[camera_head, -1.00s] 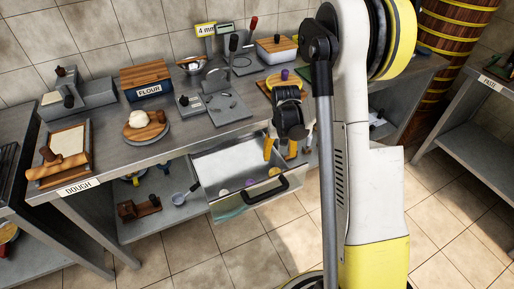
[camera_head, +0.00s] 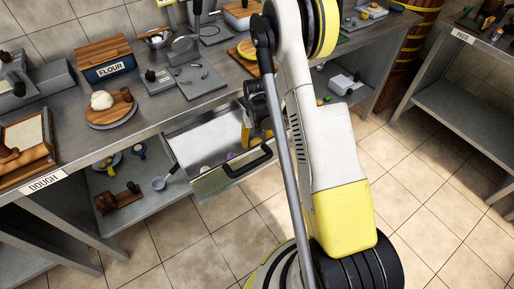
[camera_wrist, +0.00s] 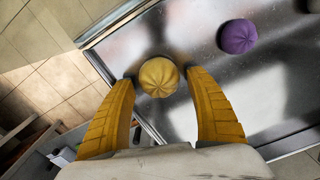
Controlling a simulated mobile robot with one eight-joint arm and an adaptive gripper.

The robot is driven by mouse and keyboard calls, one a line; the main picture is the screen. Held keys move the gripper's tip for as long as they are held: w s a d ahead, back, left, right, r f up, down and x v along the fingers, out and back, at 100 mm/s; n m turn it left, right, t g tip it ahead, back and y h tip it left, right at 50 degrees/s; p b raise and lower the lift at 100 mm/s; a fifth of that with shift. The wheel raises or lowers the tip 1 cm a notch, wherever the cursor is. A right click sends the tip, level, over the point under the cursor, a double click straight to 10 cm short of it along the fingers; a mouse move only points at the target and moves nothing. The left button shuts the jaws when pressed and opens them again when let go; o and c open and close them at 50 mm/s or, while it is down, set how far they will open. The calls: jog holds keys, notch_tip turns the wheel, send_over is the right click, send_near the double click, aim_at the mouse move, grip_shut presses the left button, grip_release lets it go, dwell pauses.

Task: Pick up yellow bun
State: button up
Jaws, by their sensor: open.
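The yellow bun (camera_wrist: 159,77) is round and pleated on top. It sits on the metal floor of the open drawer (camera_wrist: 185,30) in the wrist view. My gripper (camera_wrist: 164,80) is open, with its two yellow fingers on either side of the bun and a gap beside it. I cannot tell from this view how far above the drawer floor the fingertips are. In the head view my gripper (camera_head: 248,133) reaches down into the drawer (camera_head: 185,145), and my arm hides much of it. The yellow bun cannot be made out there.
The drawer's front wall and black handle (camera_head: 248,163) stand close to my gripper. The counter (camera_head: 150,116) overhangs behind.

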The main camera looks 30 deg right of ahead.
aim_at(256, 140)
jog(key=shift+f, duration=0.2)
jog(key=shift+c, duration=0.2)
jog(key=c, duration=1.1)
jog(key=shift+c, duration=0.2)
notch_tip(256, 140, up, 10)
jog(key=p, duration=0.4)
jog(key=shift+p, duration=0.4)
